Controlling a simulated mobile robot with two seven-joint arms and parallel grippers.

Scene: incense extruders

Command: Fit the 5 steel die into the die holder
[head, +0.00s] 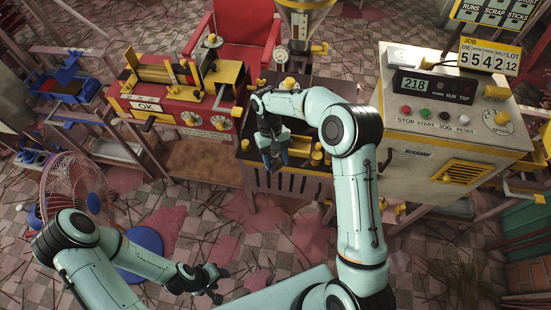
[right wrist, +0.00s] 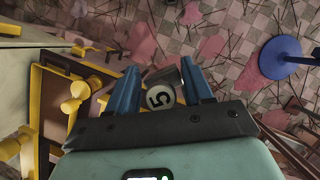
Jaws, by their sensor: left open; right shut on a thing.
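The steel die marked 5 (right wrist: 160,96) is held between the blue fingers of my right gripper (right wrist: 162,84) in the right wrist view. Its pale face with the number shows, with a grey block beside it. In the head view my right gripper (head: 276,158) points down over the front of the dark, yellow-edged extruder bench (head: 262,180). The die is too small to make out there. I cannot tell which fitting is the die holder; my right arm covers part of the bench. My left gripper (head: 216,284) is open and empty, low above the floor, well away from the bench.
Yellow knobs and posts (right wrist: 76,96) stand close beside my right gripper. A grey control cabinet (head: 450,140) stands right of the bench, a red gauge machine (head: 175,110) left. A fan (head: 75,188) and a blue round stool (head: 140,250) stand on the floor at left.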

